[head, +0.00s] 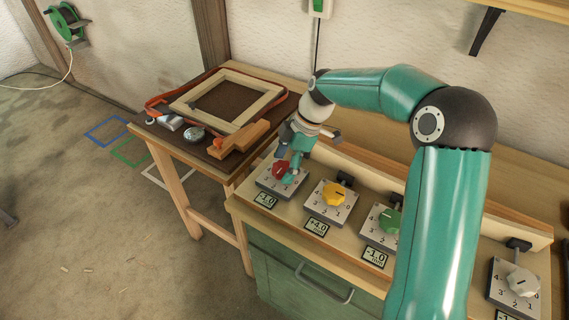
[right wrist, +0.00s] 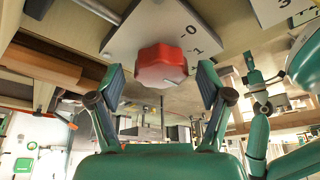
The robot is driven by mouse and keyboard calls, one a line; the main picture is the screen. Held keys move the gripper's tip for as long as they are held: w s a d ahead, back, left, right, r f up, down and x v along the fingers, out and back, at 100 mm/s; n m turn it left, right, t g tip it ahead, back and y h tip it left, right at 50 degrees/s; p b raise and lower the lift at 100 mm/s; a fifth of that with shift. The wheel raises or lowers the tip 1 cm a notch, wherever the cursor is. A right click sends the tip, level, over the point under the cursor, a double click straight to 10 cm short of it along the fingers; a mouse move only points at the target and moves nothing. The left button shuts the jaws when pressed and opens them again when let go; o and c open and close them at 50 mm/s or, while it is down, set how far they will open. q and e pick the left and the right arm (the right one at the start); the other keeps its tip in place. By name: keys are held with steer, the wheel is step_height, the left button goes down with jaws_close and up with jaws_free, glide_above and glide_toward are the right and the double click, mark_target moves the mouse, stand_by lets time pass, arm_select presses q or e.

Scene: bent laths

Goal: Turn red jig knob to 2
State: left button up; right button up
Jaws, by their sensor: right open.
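The red jig knob (head: 281,170) sits on a pale dial plate at the left end of the row, above a small display reading about -1.0. My right gripper (head: 292,172) is at this knob, partly covering it in the head view. In the right wrist view the red knob (right wrist: 161,66) lies between the two spread fingers of my right gripper (right wrist: 161,85), with gaps on both sides.
To the right along the green bench are a yellow knob (head: 334,192), a green knob (head: 389,220) partly behind my arm, and a white knob (head: 522,281). A side table at left holds a wooden frame (head: 272,98), a wooden plane (head: 238,140) and small tools.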

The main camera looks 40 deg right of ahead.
steer(key=v, duration=1.2)
stand_by(0.4)
